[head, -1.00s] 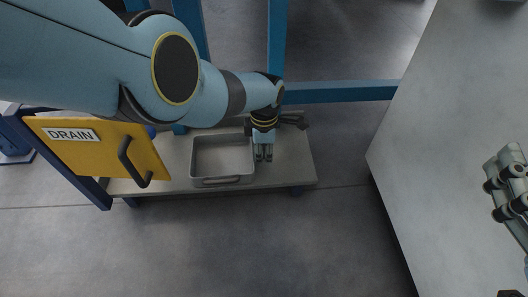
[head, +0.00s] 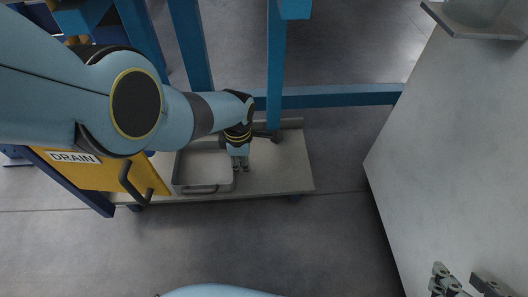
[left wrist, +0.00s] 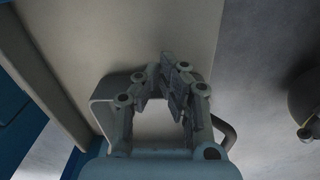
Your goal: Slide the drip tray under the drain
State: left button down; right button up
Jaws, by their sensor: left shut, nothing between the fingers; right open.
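The grey drip tray (head: 203,171) lies on a low pale shelf, its dark handle on the near side. Its left end is close to the yellow panel (head: 95,177) labelled DRAIN, which overlaps the shelf's left part in the head view. The drain outlet is not visible. My left gripper (head: 241,167) is shut and empty, pointing down at the tray's right wall; contact is unclear. In the left wrist view, its fingers (left wrist: 168,65) hide part of the tray (left wrist: 105,98). My right gripper (head: 465,286) is open at the bottom right edge, partly cut off.
The shelf (head: 285,170) is bare right of my left gripper. Blue frame posts (head: 276,75) and a blue crossbar (head: 340,97) stand behind it. A large grey counter (head: 450,150) fills the right side. The floor in front is clear.

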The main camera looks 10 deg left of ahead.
aim_at(225, 172)
pick_arm(q)
jog(key=a, duration=0.2)
jog(key=s+a, duration=0.1)
jog(key=a, duration=0.2)
jog(key=shift+a, duration=0.1)
jog(key=shift+r, duration=0.2)
